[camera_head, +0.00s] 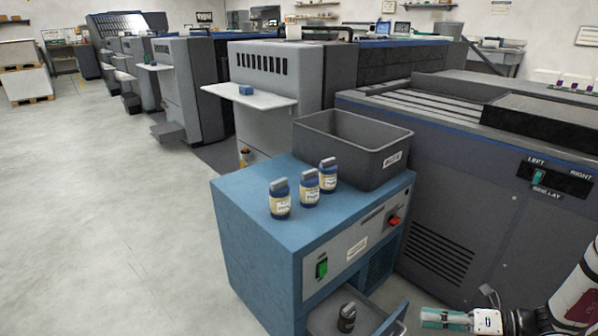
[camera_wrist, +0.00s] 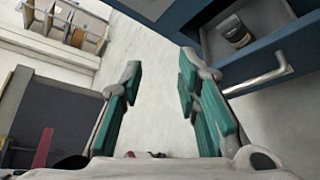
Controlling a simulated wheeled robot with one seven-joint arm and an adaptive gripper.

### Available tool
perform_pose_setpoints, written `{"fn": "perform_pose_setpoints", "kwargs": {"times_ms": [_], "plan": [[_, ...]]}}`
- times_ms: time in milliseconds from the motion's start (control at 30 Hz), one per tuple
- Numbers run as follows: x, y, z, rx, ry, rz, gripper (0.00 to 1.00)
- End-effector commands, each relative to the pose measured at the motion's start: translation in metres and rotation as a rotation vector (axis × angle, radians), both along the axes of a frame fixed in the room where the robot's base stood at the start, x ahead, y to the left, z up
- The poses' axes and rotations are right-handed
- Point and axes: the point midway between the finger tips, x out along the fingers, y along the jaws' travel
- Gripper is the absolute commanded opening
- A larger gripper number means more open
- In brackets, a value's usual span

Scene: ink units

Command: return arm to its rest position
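My gripper (camera_head: 446,319) is at the lower right of the head view, just right of the open drawer of the blue cabinet. In the wrist view my gripper (camera_wrist: 160,85) has its two green-padded fingers spread apart with nothing between them. The open drawer (camera_head: 378,312) holds a dark bottle (camera_head: 347,317) lying or standing inside; the bottle (camera_wrist: 236,33) also shows in the wrist view. The drawer's bar handle (camera_wrist: 262,80) is close to the right finger in the wrist view, and I cannot tell the exact gap.
A large grey machine (camera_head: 470,235) with a green switch (camera_head: 539,178) is at the right. The floor (camera_head: 110,210) at left is clear.

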Motion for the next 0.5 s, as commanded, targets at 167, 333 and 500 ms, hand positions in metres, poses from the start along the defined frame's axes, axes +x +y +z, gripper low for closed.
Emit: {"fn": "perform_pose_setpoints", "kwargs": {"times_ms": [167,333,500], "plan": [[0.006,0.031,0.071,-0.162,-0.164,0.259,0.30],[-0.002,0.064,0.129,-0.297,-0.322,0.506,0.30],[-0.019,0.098,0.181,-0.417,-0.482,0.752,0.30]]}}
